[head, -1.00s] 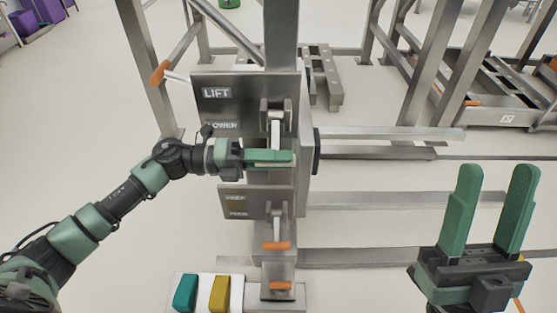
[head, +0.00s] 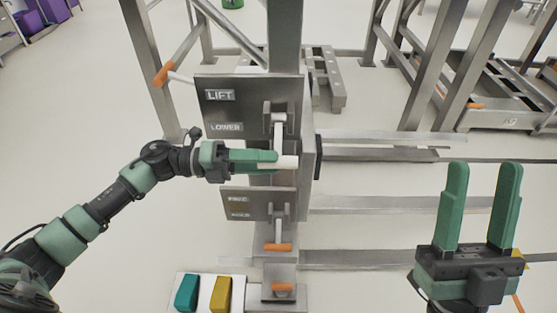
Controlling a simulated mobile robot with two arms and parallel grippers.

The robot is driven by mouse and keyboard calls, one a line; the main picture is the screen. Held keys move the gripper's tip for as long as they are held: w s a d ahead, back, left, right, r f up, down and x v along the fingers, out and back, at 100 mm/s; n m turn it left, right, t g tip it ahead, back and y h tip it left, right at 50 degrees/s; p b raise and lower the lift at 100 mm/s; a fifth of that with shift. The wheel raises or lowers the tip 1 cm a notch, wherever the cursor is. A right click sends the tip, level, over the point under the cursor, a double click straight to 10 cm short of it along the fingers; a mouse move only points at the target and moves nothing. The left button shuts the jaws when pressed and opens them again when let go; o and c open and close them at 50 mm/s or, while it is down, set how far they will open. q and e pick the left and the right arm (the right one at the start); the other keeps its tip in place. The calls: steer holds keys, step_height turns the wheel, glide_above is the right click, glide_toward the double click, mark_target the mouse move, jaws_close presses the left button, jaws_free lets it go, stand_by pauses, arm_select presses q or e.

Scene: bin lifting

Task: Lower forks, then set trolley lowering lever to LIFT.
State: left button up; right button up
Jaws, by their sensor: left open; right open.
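The upper metal panel (head: 240,108) on the trolley column carries the labels LIFT and, below it, LOWER. Its lever (head: 278,132) hangs down from its bracket, on the LOWER side. My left gripper (head: 277,161) is open at the lower end of this lever. Its green fingers point right, and a pale bar shows by the fingertips. The lever's end is hidden there, and I cannot tell whether the fingers touch it. My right gripper (head: 480,195) is open and empty, fingers up, at the right. The forks cannot be clearly made out.
A lower panel (head: 245,204) has a second lever with an orange handle (head: 278,247) hanging down. Another orange handle (head: 282,287) sits below. Teal (head: 187,293) and yellow (head: 221,294) switches stand at bottom left. A metal frame (head: 420,75) stands behind; floor between column and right gripper has rails.

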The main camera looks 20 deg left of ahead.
arm_select(q)
steer(key=shift+v, duration=2.2)
arm_select(e)
steer(key=shift+w+a+f+g, duration=0.1)
steer(key=shift+w+f+g, duration=0.25)
steer(key=shift+w, duration=0.2)
steer(key=shift+w+a+f+g, duration=0.1)
steer(key=shift+w+f+g, duration=0.2)
steer(key=shift+w, duration=0.2)
